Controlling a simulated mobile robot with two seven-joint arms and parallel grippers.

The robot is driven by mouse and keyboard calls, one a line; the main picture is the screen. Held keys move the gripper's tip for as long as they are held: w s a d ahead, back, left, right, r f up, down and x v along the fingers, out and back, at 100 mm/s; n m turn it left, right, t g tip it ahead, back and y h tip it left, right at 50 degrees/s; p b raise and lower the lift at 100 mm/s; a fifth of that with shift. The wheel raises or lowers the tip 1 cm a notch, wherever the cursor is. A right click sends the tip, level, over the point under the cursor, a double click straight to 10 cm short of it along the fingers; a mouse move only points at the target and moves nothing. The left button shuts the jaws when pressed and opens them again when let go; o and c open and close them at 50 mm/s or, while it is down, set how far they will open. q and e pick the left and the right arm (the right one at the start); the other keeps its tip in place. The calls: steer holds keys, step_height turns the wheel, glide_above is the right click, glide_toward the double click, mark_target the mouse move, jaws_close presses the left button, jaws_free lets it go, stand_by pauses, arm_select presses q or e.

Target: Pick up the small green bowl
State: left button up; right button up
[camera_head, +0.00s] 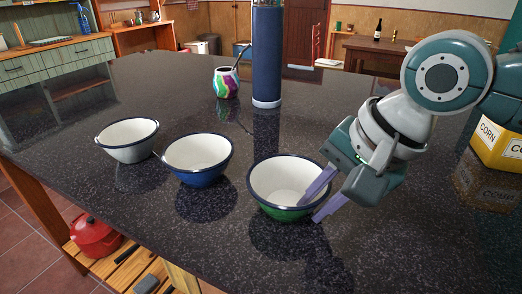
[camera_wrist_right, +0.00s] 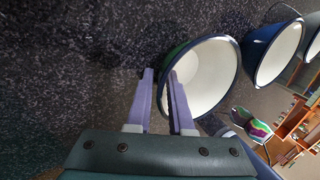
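The small green bowl (camera_head: 287,209), with a white inside and dark rim, stands upright on the dark speckled table (camera_head: 360,250). My right gripper (camera_head: 312,208) is at its right side, with purple fingers spread apart. One finger reaches over the rim into the bowl and the other is outside the wall. In the right wrist view the green bowl (camera_wrist_right: 215,75) lies just past the open fingers (camera_wrist_right: 160,75); a gap shows between them. I cannot tell whether either finger touches the bowl. My left gripper is not in view.
A blue bowl (camera_head: 200,179) with a utensil handle beside it and a grey-white bowl (camera_head: 128,153) stand to the left. A tall blue flask (camera_head: 266,60) and a colorful cup (camera_head: 226,84) stand behind. A yellow corn box (camera_head: 498,150) is at right. The table's front is clear.

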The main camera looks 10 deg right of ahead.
steer(key=shift+c, duration=0.2)
jaws_close()
stand_by(1.1)
